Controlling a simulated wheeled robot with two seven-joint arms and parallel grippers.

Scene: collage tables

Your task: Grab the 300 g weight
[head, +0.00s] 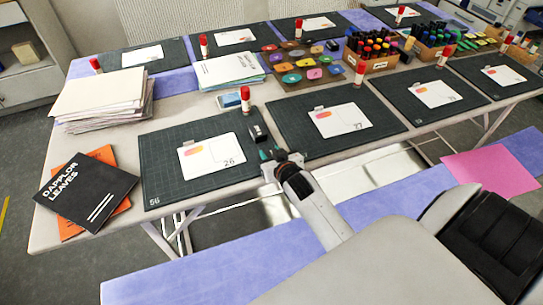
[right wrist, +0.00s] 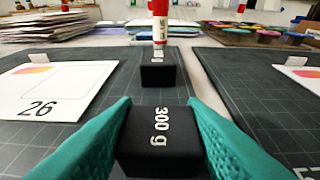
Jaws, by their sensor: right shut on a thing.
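The 300 g weight is a black block with white "300 g" lettering, seen close up in the right wrist view (right wrist: 160,142). My right gripper (right wrist: 160,130) has its two teal fingers shut on it, one on each side. In the head view my right gripper (head: 274,157) is at the front edge of the table, between two dark cutting mats. There the weight cannot be clearly made out between the fingers. My left gripper is not in view.
A second black block (right wrist: 160,73) stands just beyond, its label partly hidden; it also shows in the head view (head: 258,133). A red-capped glue stick (head: 245,99) stands behind it. A card marked 26 (head: 212,156) lies on the left mat (head: 165,180).

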